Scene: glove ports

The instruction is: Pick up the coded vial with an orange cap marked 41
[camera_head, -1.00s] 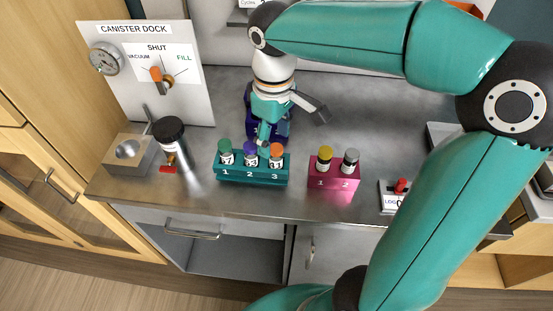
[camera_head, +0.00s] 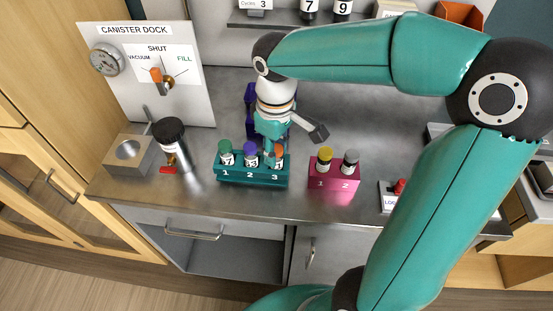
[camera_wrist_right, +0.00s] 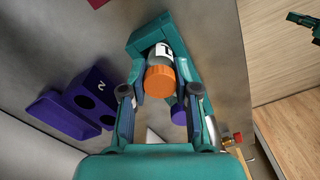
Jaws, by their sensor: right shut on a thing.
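The orange-capped vial (camera_head: 279,150) stands in slot 3 of the teal rack (camera_head: 230,177), partly hidden by my right gripper (camera_head: 274,148). In the right wrist view, its orange cap (camera_wrist_right: 161,83) and clear, labelled body lie between the fingers of my right gripper (camera_wrist_right: 160,100), which is shut on it. The label mark is only partly visible, so I cannot read the number. A green-capped vial (camera_head: 225,147) and a purple-capped vial (camera_head: 250,149) stand in slots 1 and 2. A teal and black part at the wrist view's upper right corner may be my left gripper (camera_wrist_right: 303,20).
A purple rack (camera_head: 252,98) stands behind the gripper; its empty holes show in the wrist view (camera_wrist_right: 84,101). A pink rack (camera_head: 333,183) with yellow- and grey-capped vials is at right. A black-capped canister (camera_head: 170,140) and the canister dock (camera_head: 195,95) are at left.

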